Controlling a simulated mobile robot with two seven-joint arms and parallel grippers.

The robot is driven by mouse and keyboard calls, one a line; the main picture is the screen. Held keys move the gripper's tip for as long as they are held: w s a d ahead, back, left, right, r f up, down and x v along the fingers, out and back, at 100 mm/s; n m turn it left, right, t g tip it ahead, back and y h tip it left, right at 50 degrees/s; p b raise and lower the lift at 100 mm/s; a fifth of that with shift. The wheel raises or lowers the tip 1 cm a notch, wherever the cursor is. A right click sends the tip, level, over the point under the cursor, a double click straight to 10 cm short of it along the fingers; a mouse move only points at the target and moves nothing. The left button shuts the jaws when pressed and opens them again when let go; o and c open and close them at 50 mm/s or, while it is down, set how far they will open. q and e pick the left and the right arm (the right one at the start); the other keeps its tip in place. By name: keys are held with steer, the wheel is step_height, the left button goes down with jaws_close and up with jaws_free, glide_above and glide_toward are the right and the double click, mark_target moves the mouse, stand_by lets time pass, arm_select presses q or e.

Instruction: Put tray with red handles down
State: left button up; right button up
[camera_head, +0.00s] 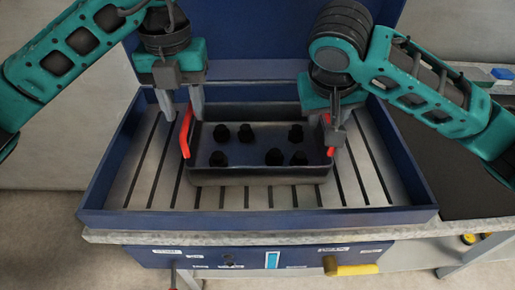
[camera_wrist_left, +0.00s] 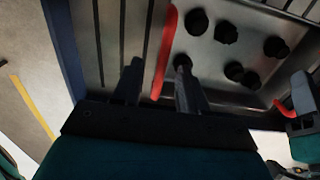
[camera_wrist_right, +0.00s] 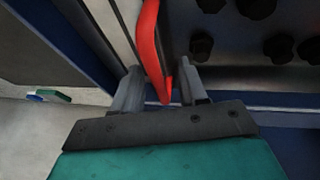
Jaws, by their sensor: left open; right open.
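The dark tray with red handles (camera_head: 258,176) rests on the slatted floor of a blue-walled box, with several black knobbed parts (camera_head: 274,156) in it. My left gripper (camera_head: 182,110) is open at the tray's left red handle (camera_head: 186,132). In the left wrist view that handle (camera_wrist_left: 165,55) runs between the open fingers (camera_wrist_left: 158,85). My right gripper (camera_head: 332,125) is open at the right red handle (camera_head: 329,136), partly hidden by the gripper in the head view. In the right wrist view this handle (camera_wrist_right: 149,45) passes between the open fingers (camera_wrist_right: 158,90).
The blue box (camera_head: 260,220) has low walls around the slatted floor (camera_head: 140,165) and a raised blue panel behind. Free slats lie left, right and in front of the tray. A yellow-handled lever (camera_head: 355,269) sticks out below the front edge.

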arm_select(q)
step_height(320, 180, up, 5)
steer(key=shift+a+f, duration=0.1)
steer(key=shift+f, duration=0.1)
steer(key=shift+r, duration=0.25)
arm_select(e)
steer(key=shift+r, duration=0.2)
steer(key=v, duration=1.1)
steer(key=shift+s+r, duration=0.25)
steer(key=shift+a, duration=0.15)
